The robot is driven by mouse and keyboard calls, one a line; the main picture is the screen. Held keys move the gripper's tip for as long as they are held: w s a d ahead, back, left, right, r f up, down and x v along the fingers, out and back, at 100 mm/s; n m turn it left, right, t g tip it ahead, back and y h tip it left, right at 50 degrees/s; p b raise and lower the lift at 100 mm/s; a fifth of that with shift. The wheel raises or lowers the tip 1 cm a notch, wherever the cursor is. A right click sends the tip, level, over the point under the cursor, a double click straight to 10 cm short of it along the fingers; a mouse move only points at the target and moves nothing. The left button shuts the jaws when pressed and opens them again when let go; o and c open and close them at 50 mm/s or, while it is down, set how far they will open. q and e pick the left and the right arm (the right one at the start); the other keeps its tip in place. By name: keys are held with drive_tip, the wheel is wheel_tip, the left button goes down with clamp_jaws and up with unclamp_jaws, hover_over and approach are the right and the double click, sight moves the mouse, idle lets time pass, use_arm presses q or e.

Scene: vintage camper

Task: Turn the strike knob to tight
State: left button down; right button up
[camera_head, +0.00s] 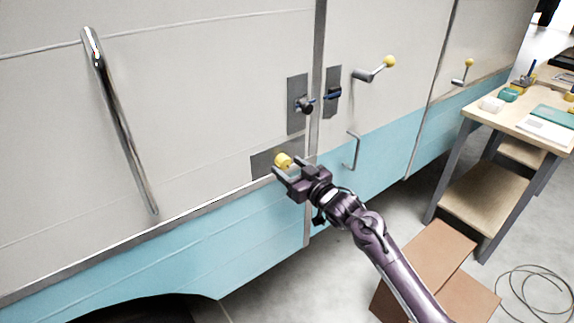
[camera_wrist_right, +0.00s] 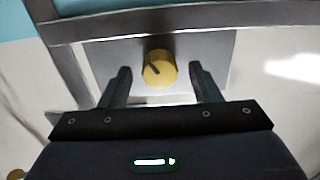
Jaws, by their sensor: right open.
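The yellow strike knob (camera_head: 283,160) sits on a grey plate (camera_head: 262,165) low on the camper's cream side panel, just above the light blue band. In the right wrist view the knob (camera_wrist_right: 159,69) is round, with a dark pointer line slanting to its upper left. My right gripper (camera_head: 285,174) is open in front of the knob. In the wrist view its two fingers (camera_wrist_right: 160,85) stand on either side of the knob, with a gap on each side. I cannot read any marks on the plate. My left gripper is not in view.
Above the knob is a dark latch (camera_head: 304,104) on a grey plate. Right of it are a blue-handled latch (camera_head: 333,94), a yellow-tipped crank (camera_head: 370,72) and a grey door handle (camera_head: 355,152). A long chrome rail (camera_head: 122,125) is at left. A workbench (camera_head: 520,118) and cardboard box (camera_head: 430,265) stand at right.

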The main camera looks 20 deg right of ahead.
drive_tip(key=shift+w+a, duration=0.2)
drive_tip(key=shift+w, duration=0.45)
drive_tip(key=c, duration=1)
